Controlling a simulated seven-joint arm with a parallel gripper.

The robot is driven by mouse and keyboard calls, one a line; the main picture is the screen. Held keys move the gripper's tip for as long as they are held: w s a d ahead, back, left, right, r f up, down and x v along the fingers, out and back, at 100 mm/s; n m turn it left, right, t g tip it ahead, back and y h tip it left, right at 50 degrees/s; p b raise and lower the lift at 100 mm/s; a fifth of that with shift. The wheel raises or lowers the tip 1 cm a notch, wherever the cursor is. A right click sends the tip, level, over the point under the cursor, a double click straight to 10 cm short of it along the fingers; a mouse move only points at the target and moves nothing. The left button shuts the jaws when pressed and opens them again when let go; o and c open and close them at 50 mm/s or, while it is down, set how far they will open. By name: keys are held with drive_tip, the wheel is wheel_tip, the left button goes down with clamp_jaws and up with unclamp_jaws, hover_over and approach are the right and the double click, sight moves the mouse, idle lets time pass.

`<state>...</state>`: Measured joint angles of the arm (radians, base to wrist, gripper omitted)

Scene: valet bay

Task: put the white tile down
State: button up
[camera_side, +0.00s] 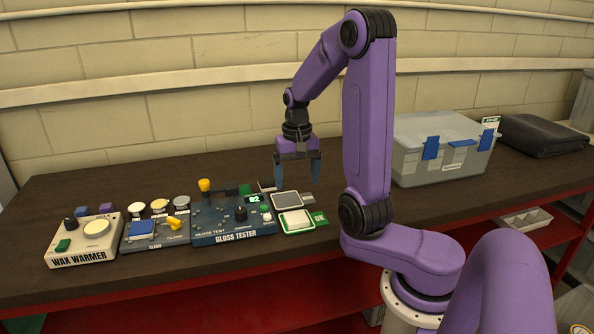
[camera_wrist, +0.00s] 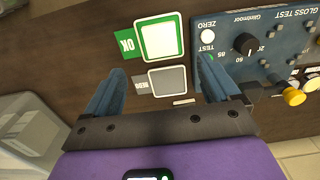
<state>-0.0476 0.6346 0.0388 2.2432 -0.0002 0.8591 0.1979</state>
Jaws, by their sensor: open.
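The white tile (camera_side: 296,218) lies flat on the green-bordered OK pad (camera_side: 319,217), beside the gloss tester. In the wrist view the pale tile (camera_wrist: 162,40) fills the square inside the green OK pad (camera_wrist: 126,42). My gripper (camera_side: 296,180) is open and empty, above the bench near the pads. In the wrist view its two blue fingers (camera_wrist: 163,68) stand wide apart, with nothing between them. The grey REDO pad (camera_side: 307,199) lies behind the OK pad and shows a grey square in the wrist view (camera_wrist: 167,80).
The gloss tester (camera_side: 222,218) reads 82 and stands left of the pads. A clamp block (camera_side: 155,234) and a wax warmer (camera_side: 82,240) stand farther left. A lidded grey bin (camera_side: 440,160) and folded dark cloth (camera_side: 545,135) are at right. The bench behind is clear.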

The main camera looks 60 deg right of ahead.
drive_tip(key=s+a+r+n, duration=0.1)
drive_tip(key=a+r+n, duration=0.1)
drive_tip(key=a+n, duration=0.95)
drive_tip(key=s+a+n, duration=0.3)
drive_tip(key=s+n, duration=0.2)
drive_tip(key=s, duration=0.3)
drive_tip(key=s+a+n, duration=0.4)
drive_tip(key=s+n, duration=0.1)
drive_tip(key=s, duration=0.4)
drive_tip(key=shift+s+a+f, duration=0.25)
drive_tip(key=shift+s, duration=0.05)
idle(0.6)
